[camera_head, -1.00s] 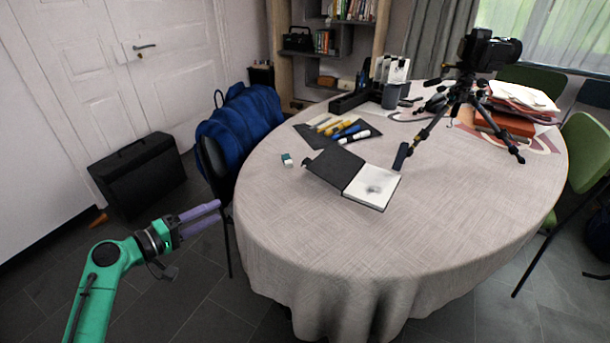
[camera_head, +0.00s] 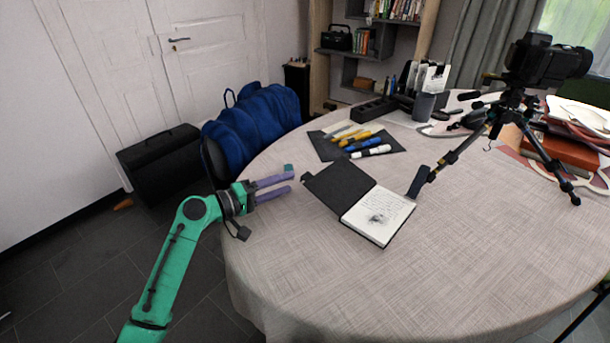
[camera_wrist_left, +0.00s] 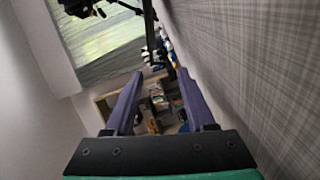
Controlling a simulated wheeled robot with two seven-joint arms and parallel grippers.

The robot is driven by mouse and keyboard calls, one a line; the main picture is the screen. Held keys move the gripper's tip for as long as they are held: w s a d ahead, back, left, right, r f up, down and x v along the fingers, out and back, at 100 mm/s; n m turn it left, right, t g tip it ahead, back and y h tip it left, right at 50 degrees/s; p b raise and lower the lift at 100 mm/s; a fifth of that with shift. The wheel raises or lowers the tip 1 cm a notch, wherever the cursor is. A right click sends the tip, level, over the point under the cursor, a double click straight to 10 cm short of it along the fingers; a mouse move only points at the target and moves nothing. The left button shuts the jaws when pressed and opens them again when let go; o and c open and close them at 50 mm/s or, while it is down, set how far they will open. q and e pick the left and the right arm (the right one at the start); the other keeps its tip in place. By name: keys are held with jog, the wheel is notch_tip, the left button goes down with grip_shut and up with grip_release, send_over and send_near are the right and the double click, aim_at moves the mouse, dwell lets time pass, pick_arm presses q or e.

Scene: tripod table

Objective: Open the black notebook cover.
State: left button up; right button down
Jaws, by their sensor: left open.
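The black notebook (camera_head: 382,213) lies on the round table. Its black cover (camera_head: 338,187) is folded open to the left, and a white page with a sketch and handwriting shows on the right. My left gripper (camera_head: 290,184) is at the left edge of the table, just left of the cover, with its two purple fingers pointing right toward it. It is open and apart from the notebook. In the left wrist view, the fingers (camera_wrist_left: 163,102) are spread with nothing between them. The notebook is not recognisable there. My right gripper is not in view.
A tripod with a camera (camera_head: 548,62) stands right of the notebook, one leg (camera_head: 420,181) close to it. Markers (camera_head: 362,142) lie on a dark sheet behind. A blue-draped chair (camera_head: 255,130) stands left. The front tablecloth (camera_head: 400,285) is clear.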

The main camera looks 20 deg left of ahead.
aim_at(303, 177)
pick_arm(q)
jog(key=x, duration=0.6)
jog(key=shift+w+d, duration=0.15)
jog(key=shift+d, duration=0.05)
grip_shut()
dwell(1.0)
